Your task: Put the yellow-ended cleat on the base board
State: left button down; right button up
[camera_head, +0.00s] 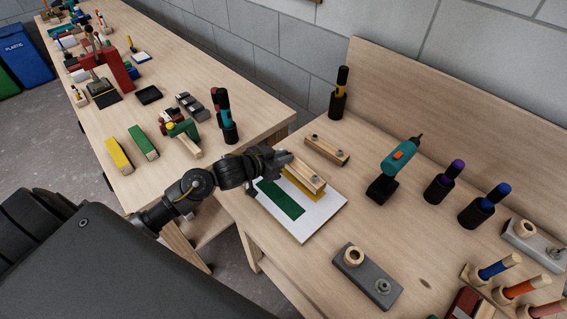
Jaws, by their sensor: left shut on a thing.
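My left gripper (277,161) reaches in from the left and is shut on a pale wooden batten (307,173), which I take to be the cleat. The batten is over the upper right part of a white board (317,222) lying on the right bench. A yellow strip (301,189) shows along its lower side; I cannot tell whether this is paint on the batten or on the board. I also cannot tell whether the batten touches the board. A dark green patch (280,198) shows on the board beside it. The gripper hides the batten's near end. My right gripper is not in view.
A wooden block with bolts (326,150) lies just behind the board. A teal drill (393,170) stands to the right, and a grey block (367,276) lies in front. A yellow batten (118,154) and a green batten (143,142) lie on the left bench.

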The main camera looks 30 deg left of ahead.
pick_arm(q)
jog(key=shift+w+f+p, duration=0.15)
jog(key=shift+f+p, duration=0.3)
jog(key=shift+f, duration=1.3)
jog(key=c, duration=1.4)
grip_release()
jog(key=b+v, duration=0.1)
jog(key=v, duration=0.9)
jog(key=shift+s+a, duration=0.1)
jog(key=shift+s, duration=0.15)
jog(key=shift+s+a+r+b, duration=0.2)
jog(key=shift+s+r+b, duration=0.1)
jog(key=shift+s+r, duration=0.3)
jog(key=shift+f, duration=0.1)
